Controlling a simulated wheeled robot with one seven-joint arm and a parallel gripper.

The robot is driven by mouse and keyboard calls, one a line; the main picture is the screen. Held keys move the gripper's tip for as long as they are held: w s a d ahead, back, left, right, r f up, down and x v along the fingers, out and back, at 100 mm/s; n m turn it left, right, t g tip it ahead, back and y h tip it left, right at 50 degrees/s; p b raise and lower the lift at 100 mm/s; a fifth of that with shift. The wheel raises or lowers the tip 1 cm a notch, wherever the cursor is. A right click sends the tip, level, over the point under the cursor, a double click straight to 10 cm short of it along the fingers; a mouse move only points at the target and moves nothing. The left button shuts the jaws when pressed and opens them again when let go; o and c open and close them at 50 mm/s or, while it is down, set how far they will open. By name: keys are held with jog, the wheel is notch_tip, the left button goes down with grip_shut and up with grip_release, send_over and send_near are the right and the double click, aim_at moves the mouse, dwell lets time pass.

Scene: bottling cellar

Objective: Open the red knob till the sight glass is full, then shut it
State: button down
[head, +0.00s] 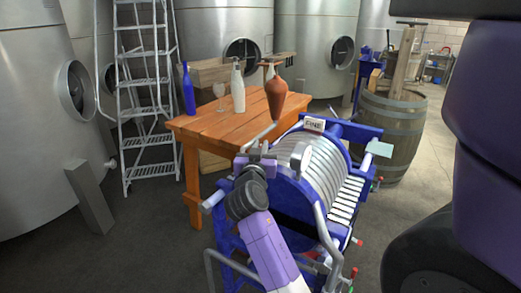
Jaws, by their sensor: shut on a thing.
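My gripper (256,153) is at the near left end of a blue filter press (284,200) with a round stack of pale plates. It is shut on a small part there. The jaws and wrist hide most of that part, and I cannot make out whether it is the red knob. A grey bar (264,133) rises beside the jaws. Small red knobs show on the press's right side, one at mid height (359,242) and one lower (353,272). I cannot make out the sight glass or its level.
An orange wooden table (222,131) behind the press holds a blue bottle (188,90), a glass (219,92), a white bottle (238,88) and a brown jug (275,94). A ladder (143,85), steel tanks (222,32) and a barrel (392,130) stand around.

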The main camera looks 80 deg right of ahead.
jog(key=shift+w+f+m+g+b, duration=0.15)
jog(key=shift+m+g+b, duration=0.5)
jog(key=shift+g+b, duration=0.55)
jog(key=shift+f+m+g+b, duration=0.1)
jog(key=shift+m+g+b, duration=0.65)
jog(key=shift+b, duration=0.8)
jog(key=shift+r+m+g+b, duration=0.2)
jog(key=shift+m+g+b, duration=0.5)
jog(key=shift+g, duration=0.45)
jog(key=c, duration=1.4)
grip_release()
jog(key=shift+c, duration=0.2)
jog(key=b+v, duration=0.1)
jog(key=v, duration=0.6)
jog(key=shift+a+b, duration=0.3)
jog(key=shift+a, duration=0.15)
